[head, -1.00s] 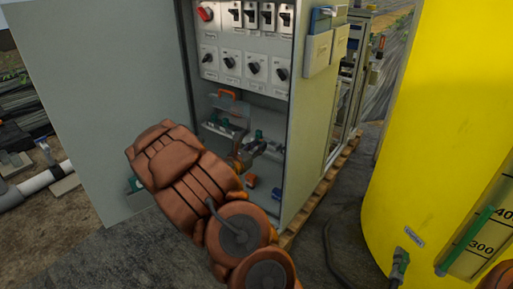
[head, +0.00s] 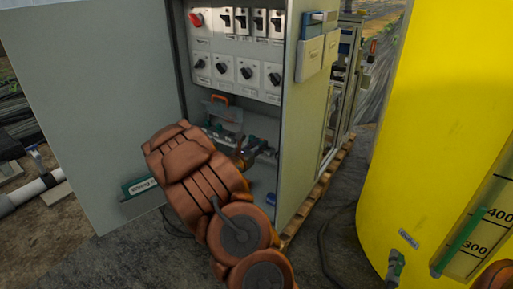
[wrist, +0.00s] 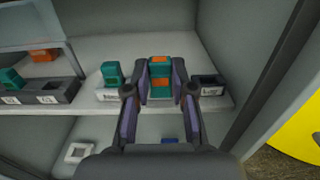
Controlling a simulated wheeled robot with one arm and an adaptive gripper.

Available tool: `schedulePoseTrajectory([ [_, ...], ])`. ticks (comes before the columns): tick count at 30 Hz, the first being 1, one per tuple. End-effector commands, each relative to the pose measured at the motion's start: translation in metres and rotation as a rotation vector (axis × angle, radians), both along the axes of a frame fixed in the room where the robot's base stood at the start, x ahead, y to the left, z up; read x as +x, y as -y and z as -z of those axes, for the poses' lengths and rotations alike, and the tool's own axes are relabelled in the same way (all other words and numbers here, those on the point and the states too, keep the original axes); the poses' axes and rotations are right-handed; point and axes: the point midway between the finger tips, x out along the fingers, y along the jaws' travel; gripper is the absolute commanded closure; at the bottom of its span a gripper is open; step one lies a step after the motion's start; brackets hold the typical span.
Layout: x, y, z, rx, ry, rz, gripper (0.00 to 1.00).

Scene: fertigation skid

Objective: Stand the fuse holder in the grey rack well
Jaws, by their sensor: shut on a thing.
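A teal and orange fuse holder (wrist: 160,68) is upright between the fingers of my gripper (wrist: 159,88) in the wrist view. My gripper is shut on it, over the front of the cabinet shelf. Whether its lower end touches the shelf is unclear. A dark grey rack (wrist: 66,92) stands at the left with labelled wells; one holds a teal piece (wrist: 10,78), another looks empty. A dark, labelled, empty-looking well (wrist: 208,82) is just right of my gripper. Which well the task means is unclear. In the head view my arm largely hides the gripper.
A pale well with a teal piece (wrist: 112,73) stands close left of my gripper. A white square piece (wrist: 78,152) and a blue piece (wrist: 168,141) lie below the shelf. The cabinet side wall (head: 307,135) bounds the right.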

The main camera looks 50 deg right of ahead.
Motion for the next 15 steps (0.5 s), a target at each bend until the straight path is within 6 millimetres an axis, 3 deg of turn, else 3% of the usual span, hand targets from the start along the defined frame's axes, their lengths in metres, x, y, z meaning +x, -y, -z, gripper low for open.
schedulePoseTrajectory([
  [15,0.001,0.025,0.000,0.001,0.002,0.001,1.00],
])
